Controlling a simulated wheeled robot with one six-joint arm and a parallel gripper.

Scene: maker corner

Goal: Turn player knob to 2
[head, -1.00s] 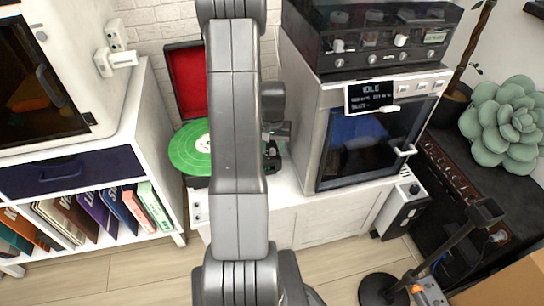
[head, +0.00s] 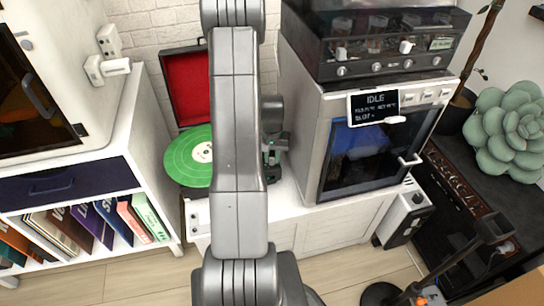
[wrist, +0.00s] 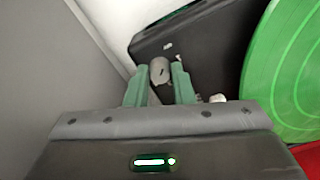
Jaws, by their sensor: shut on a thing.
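The record player (head: 172,62) is an open red-lined case with a green record (head: 185,158) on it. It stands on the white cabinet, left of the oven-like machine. In the wrist view the green record (wrist: 300,75) is at the right, beside the player's dark top (wrist: 205,45). The player knob (wrist: 160,68) is a small grey cylinder with a dark mark on its top. My gripper (wrist: 159,84) has its green fingers on both sides of the knob, shut on it. In the head view my gripper (head: 274,155) is partly hidden behind my arm. I cannot read the knob's numbers.
A machine (head: 372,150) with a screen reading IDLE stands close to the right of my gripper. A white shelf (head: 150,200) with records is at the left. A plant (head: 508,130) and a black stand are at the right.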

